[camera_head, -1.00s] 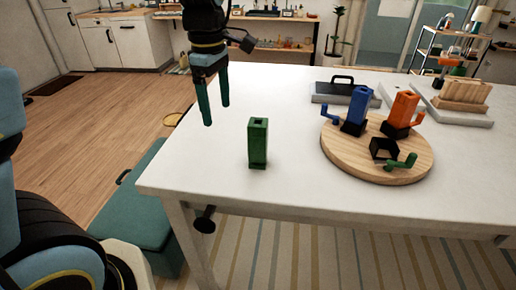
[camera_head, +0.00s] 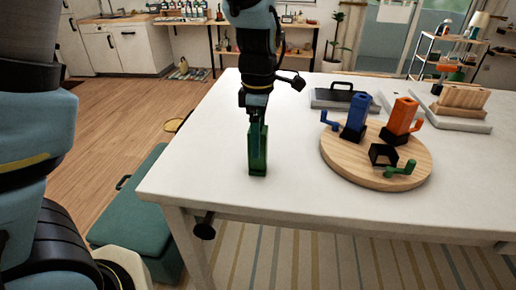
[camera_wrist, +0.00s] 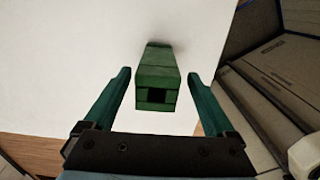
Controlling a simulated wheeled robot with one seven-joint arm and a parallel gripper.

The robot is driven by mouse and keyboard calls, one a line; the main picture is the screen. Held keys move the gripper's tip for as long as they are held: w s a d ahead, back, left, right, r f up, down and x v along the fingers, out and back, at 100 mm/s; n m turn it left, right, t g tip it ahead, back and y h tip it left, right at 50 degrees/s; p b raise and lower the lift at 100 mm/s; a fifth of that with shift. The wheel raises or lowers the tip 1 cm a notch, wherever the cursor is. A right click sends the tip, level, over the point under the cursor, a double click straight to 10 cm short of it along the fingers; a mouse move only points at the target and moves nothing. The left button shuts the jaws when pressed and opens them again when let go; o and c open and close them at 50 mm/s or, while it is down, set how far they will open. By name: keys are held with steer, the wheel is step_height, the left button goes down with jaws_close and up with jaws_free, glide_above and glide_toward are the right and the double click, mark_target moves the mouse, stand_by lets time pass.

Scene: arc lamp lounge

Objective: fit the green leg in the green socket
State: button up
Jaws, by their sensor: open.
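The green leg (camera_head: 259,160) is an upright square post with a hole in its top, near the left front of the white table. It also shows in the wrist view (camera_wrist: 158,72). My gripper (camera_head: 257,130) is over it, pointing down, with one finger on each side. In the wrist view the open fingers (camera_wrist: 158,85) have a gap on both sides of the leg. The green socket, an empty black square holder (camera_head: 383,153) with a green hooked piece (camera_head: 402,168) beside it, is at the front of the round wooden board (camera_head: 350,171).
A blue leg (camera_head: 358,108) and an orange leg (camera_head: 402,116) stand upright in black sockets on the board. Behind are a grey tray with a black handle (camera_head: 342,93) and a wooden rack (camera_head: 461,100). The table (camera_head: 300,140) is clear between leg and board.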

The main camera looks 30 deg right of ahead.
steer(key=shift+w+f+p, duration=0.2)
steer(key=shift+f+p, duration=0.15)
steer(key=shift+f, duration=1.5)
jaws_close()
